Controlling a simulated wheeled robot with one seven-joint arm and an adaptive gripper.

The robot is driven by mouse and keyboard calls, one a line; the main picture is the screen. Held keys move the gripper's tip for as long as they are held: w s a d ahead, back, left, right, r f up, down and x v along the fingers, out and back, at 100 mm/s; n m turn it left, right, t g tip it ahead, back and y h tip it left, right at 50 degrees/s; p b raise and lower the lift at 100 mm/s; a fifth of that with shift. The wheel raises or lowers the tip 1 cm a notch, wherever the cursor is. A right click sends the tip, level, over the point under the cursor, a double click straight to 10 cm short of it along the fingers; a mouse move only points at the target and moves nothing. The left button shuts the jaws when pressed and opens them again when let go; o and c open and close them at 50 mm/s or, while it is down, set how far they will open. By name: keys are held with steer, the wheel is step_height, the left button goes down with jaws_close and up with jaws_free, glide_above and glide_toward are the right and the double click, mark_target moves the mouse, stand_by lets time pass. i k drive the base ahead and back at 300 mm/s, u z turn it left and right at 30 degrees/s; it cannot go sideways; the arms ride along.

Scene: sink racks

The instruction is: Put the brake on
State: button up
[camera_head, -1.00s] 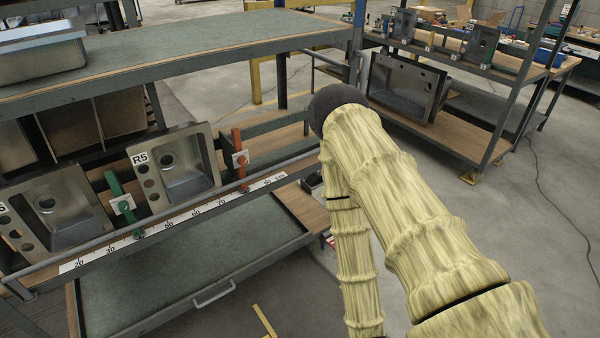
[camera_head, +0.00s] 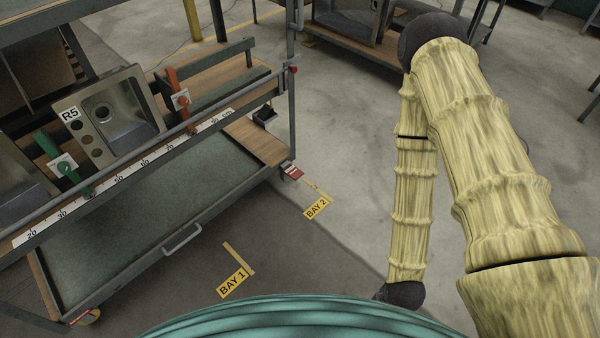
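A wheeled rack trolley (camera_head: 150,215) stands at the left with a green lower deck and a pull handle (camera_head: 182,240). A small red pedal-like part (camera_head: 291,170) sits low at its right front corner. A second red-and-white part (camera_head: 80,317) is at the near left corner, beside a yellow caster (camera_head: 90,316). A red knob (camera_head: 293,69) sits on the trolley's right front post. I cannot tell the brake's state. My arm reaches down at the right; my gripper is outside the picture.
The trolley's upper rack holds sinks, one marked R5 (camera_head: 118,108), a green clamp (camera_head: 57,158), an orange clamp (camera_head: 179,98) and a number scale (camera_head: 130,172). Floor labels BAY 1 (camera_head: 233,283) and BAY 2 (camera_head: 316,207) lie in front. Floor between trolley and arm is clear.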

mark_target(291, 171)
steer(key=u, duration=0.7)
steer(key=i, duration=1.15)
steer(key=z, duration=0.5)
